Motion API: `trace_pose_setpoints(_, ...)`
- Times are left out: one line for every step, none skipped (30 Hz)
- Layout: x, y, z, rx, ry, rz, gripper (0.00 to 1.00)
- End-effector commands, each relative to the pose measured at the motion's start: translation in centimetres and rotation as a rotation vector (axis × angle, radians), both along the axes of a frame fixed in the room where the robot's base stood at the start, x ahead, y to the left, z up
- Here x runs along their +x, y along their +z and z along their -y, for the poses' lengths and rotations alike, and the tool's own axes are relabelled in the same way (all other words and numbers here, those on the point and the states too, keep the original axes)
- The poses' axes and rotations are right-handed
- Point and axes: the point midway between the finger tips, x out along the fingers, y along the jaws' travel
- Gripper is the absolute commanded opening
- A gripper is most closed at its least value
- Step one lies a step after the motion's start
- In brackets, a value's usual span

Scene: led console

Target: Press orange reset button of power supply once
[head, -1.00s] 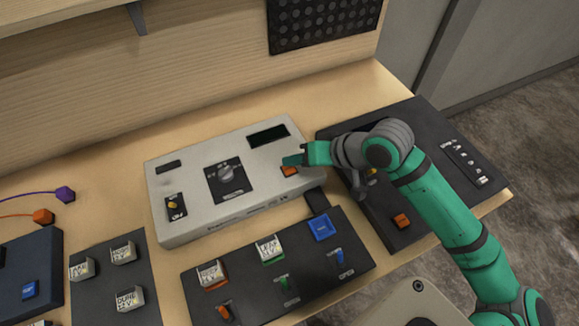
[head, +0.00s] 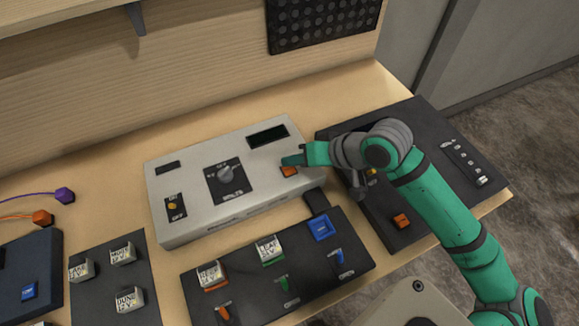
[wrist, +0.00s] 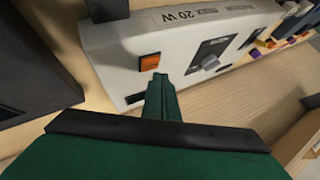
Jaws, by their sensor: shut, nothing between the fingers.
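The power supply (head: 195,215) is a light grey box on the bench, with a dial, a yellow toggle switch and dark display windows on its top. Its orange reset button (head: 289,171) is on the right part of the top, partly hidden by my gripper in the head view. In the wrist view the orange button (wrist: 150,62) shows clear, just beyond the fingertips. My gripper (head: 293,160) is shut and empty, its green fingertips (wrist: 160,80) right beside the button. I cannot tell whether the tips touch the power supply's top.
A black panel with another orange button (head: 401,221) lies to the right under my arm. A black panel (head: 325,268) with coloured switches and a blue button lies in front. Cube-ended purple (head: 65,195) and orange (head: 43,217) leads are at left.

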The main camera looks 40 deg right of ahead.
Motion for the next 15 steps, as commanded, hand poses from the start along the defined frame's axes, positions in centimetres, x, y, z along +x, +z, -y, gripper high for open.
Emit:
trace_pose_setpoints(-0.01, -0.12, 0.00, 0.001, 0.000, 0.000, 0.00)
trace_pose_setpoints(-0.01, -0.20, -0.01, 0.001, 0.000, 0.000, 0.00)
trace_pose_setpoints(-0.02, -0.33, 0.00, 0.002, -0.001, 0.000, 0.00)
trace_pose_setpoints(-0.02, -0.43, 0.00, 0.002, -0.001, 0.001, 0.00)
trace_pose_setpoints(-0.01, -0.52, 0.00, 0.002, -0.001, 0.001, 0.00)
trace_pose_setpoints(-0.01, -0.64, 0.00, 0.002, -0.002, 0.002, 0.00)
trace_pose_setpoints(-0.01, -0.70, 0.01, 0.002, -0.002, 0.002, 0.00)
trace_pose_setpoints(-0.02, -0.74, 0.02, 0.000, -0.001, 0.001, 0.00)
trace_pose_setpoints(-0.03, -0.78, 0.04, 0.000, -0.001, 0.001, 0.00)
trace_pose_setpoints(-0.03, -0.78, 0.04, 0.000, -0.001, 0.001, 0.00)
trace_pose_setpoints(-0.04, -0.77, 0.05, 0.000, -0.002, 0.000, 0.00)
trace_pose_setpoints(-0.04, -0.77, 0.05, 0.000, -0.002, 0.000, 0.00)
trace_pose_setpoints(-0.05, -0.77, 0.05, 0.000, -0.002, 0.000, 0.00)
trace_pose_setpoints(-0.05, -0.77, 0.06, 0.000, -0.002, 0.000, 0.00)
trace_pose_setpoints(-0.06, -0.78, 0.08, 0.000, -0.002, 0.000, 0.00)
